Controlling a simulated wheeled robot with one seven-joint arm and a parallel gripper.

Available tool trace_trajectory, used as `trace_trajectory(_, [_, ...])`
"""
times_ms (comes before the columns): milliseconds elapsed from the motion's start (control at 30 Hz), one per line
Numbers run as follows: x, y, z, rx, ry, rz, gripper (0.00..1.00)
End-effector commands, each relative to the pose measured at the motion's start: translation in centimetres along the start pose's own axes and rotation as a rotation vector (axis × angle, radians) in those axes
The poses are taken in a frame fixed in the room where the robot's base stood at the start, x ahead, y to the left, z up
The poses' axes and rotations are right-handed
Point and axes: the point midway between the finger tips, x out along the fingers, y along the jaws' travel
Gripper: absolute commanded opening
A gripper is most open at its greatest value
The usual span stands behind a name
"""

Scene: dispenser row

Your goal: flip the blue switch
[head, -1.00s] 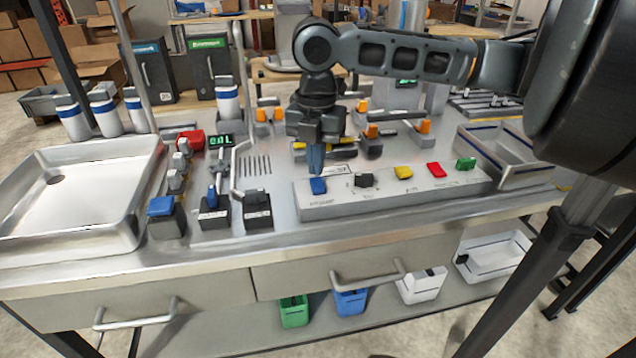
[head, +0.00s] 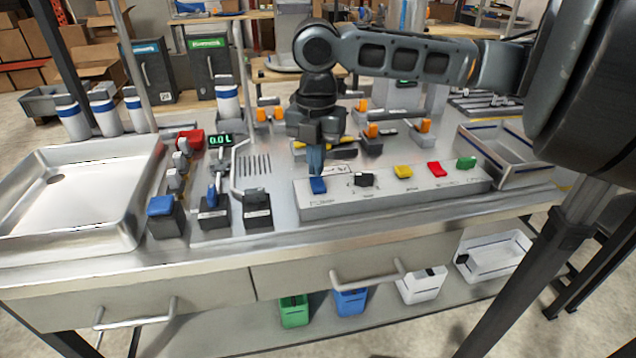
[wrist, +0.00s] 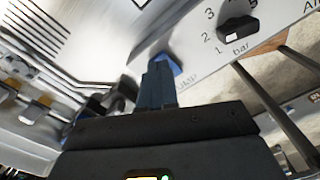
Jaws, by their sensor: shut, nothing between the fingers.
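The blue switch (head: 318,185) sits at the left end of a grey panel box (head: 400,195) on the bench. My gripper (head: 316,172) points down right over the switch with its fingers shut and nothing between them. In the wrist view, the closed fingertips (wrist: 158,72) overlap the blue switch (wrist: 170,66), and part of the switch is hidden behind them. The tips look to be at or touching the switch; exact contact cannot be told.
A metal sink tray (head: 75,205) is at left. Another blue-topped block (head: 162,208) stands on the bench.

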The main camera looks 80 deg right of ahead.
Motion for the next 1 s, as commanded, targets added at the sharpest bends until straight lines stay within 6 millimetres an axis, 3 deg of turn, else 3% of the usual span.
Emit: trace_trajectory(1000, [1.5,0.0,0.0,0.000,0.001,0.000,0.00])
